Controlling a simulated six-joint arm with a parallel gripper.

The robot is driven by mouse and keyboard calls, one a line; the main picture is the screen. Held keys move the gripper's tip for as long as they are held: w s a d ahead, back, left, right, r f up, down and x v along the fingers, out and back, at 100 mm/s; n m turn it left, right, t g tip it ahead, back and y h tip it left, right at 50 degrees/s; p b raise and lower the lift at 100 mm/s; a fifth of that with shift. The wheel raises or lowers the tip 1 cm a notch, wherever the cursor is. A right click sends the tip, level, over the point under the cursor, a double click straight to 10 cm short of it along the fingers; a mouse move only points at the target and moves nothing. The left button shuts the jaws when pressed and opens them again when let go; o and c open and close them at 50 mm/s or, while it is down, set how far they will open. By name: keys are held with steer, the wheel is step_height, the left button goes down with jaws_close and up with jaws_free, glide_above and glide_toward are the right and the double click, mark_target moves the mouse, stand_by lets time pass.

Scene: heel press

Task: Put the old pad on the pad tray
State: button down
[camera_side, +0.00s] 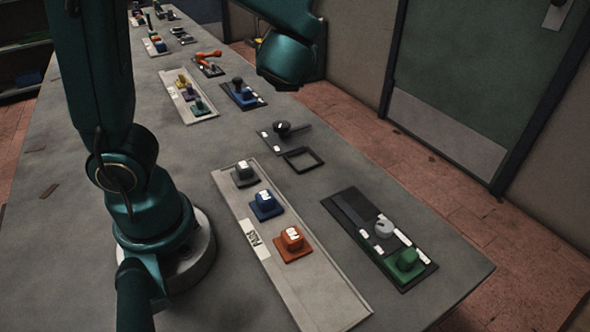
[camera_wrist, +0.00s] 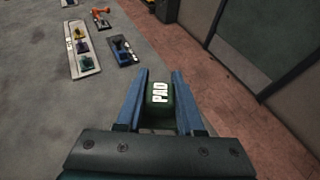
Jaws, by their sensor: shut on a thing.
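In the wrist view, my gripper (camera_wrist: 160,76) is shut on a dark green pad (camera_wrist: 159,93) marked PAD, held between the two blue fingers. In the side view, my gripper and the held pad do not show. A long light grey pad tray (camera_side: 327,292) with a label reading PADS lies on the table in the side view. It bears a grey pad (camera_side: 244,172), a blue pad (camera_side: 264,205) and an orange pad (camera_side: 290,240) in a row. Its near end is bare.
A dark fixture (camera_side: 345,203) with a green block (camera_side: 406,262) and a grey knob lies right of the tray. A black square frame (camera_side: 303,160) lies behind it. Farther back are a second tray (camera_side: 206,118) and a blue-topped fixture (camera_side: 241,95). A door (camera_side: 468,70) stands beyond the table.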

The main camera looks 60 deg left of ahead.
steer(key=s+a+f+n+g+y, duration=0.2)
steer(key=s+a+f+n+g, duration=0.3)
steer(key=a+f, duration=0.4)
steer(key=shift+s+a+f+n+g, duration=0.3)
steer(key=shift+n+g, duration=0.3)
steer(key=shift+g, duration=0.4)
glide_above(299, 157)
step_height(299, 157, down, 7)
steer(key=shift+f, duration=1.85)
steer(key=shift+f, duration=0.15)
steer(key=c, duration=0.5)
jaws_free()
